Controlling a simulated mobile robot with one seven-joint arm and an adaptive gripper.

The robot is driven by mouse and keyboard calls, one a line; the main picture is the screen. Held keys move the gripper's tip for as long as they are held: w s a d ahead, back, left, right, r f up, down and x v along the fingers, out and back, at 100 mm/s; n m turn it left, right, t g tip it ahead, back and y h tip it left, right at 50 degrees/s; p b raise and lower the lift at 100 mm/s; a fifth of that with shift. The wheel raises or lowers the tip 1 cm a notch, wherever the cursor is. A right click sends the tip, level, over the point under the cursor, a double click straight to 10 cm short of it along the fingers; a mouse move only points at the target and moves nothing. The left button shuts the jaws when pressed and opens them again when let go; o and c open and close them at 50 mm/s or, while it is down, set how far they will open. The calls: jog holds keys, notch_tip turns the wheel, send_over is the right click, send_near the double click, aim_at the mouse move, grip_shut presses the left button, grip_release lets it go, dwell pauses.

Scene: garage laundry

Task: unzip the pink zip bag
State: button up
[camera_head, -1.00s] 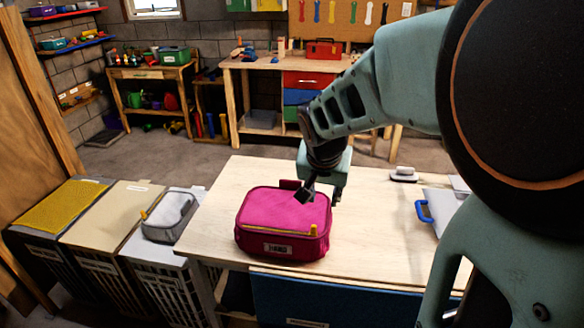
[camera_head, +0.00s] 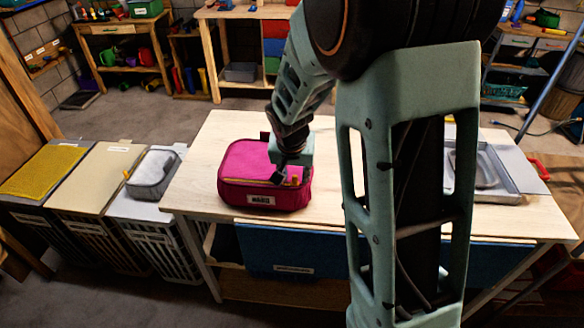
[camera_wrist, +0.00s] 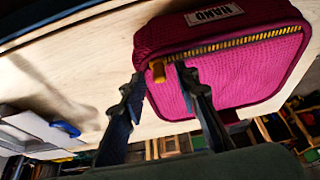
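The pink zip bag (camera_head: 258,178) sits upright on the wooden table, with a white label on its front. Its yellow zipper line runs along the upper front edge and looks closed. The orange zipper pull (camera_wrist: 158,72) is at one end of the zip, the right front corner in the head view (camera_head: 295,181). My gripper (camera_head: 279,175) is over the bag's front right part. In the wrist view, its two dark fingers (camera_wrist: 159,76) are apart, with the pull showing between their tips. I cannot tell whether either finger touches the bag.
A grey tray (camera_head: 515,182) lies at the table's right side, behind my arm. A grey pouch (camera_head: 153,174) rests on the lidded bins to the left. The tabletop (camera_head: 205,150) just left of the bag is clear.

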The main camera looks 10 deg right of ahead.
jog(key=shift+w+d+f, duration=0.1)
jog(key=shift+w+f, duration=0.1)
jog(key=shift+f, duration=0.2)
grip_shut()
